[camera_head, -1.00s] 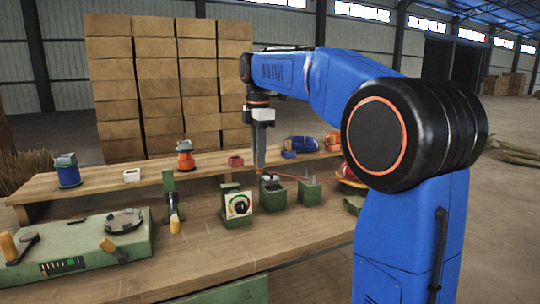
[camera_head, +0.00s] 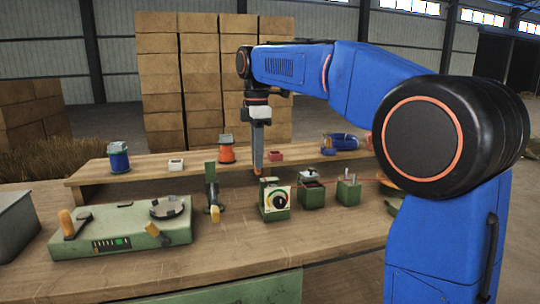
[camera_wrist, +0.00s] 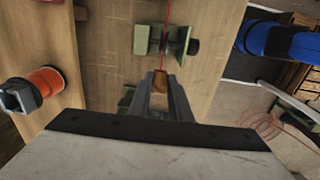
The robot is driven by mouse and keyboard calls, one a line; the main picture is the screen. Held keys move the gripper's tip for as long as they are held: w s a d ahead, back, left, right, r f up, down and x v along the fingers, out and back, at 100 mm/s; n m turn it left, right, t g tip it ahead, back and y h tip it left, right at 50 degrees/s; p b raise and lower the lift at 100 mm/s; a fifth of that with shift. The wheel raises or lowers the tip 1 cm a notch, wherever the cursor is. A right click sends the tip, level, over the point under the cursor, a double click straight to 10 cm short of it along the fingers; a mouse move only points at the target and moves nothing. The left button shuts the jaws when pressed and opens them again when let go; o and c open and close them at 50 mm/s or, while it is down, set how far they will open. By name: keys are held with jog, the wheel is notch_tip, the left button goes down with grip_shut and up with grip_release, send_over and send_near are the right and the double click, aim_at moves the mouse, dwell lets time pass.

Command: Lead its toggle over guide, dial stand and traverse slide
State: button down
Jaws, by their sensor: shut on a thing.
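My gripper (camera_head: 258,172) points down and is shut on a small orange-brown toggle (camera_wrist: 160,84), above and slightly left of the dial stand (camera_head: 276,204). A red line (camera_wrist: 165,12) runs from the toggle up the wrist view, across a green stand with a dark knob (camera_wrist: 192,47), seemingly the dial stand. The green post with a yellow handle, seemingly the traverse slide (camera_head: 212,192), stands left of the gripper. Right of the dial are a green block with a dark top (camera_head: 311,194) and a green block with a pin (camera_head: 348,191); I cannot tell which is the guide.
A green machine (camera_head: 120,232) with a yellow handle fills the bench's left. The raised shelf (camera_head: 200,168) behind holds a blue spool (camera_head: 118,157), an orange spool (camera_head: 227,149) and small boxes. Bare wood (camera_head: 230,255) lies in front.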

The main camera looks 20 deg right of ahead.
jog(key=a, duration=1.8)
jog(key=shift+a, duration=0.15)
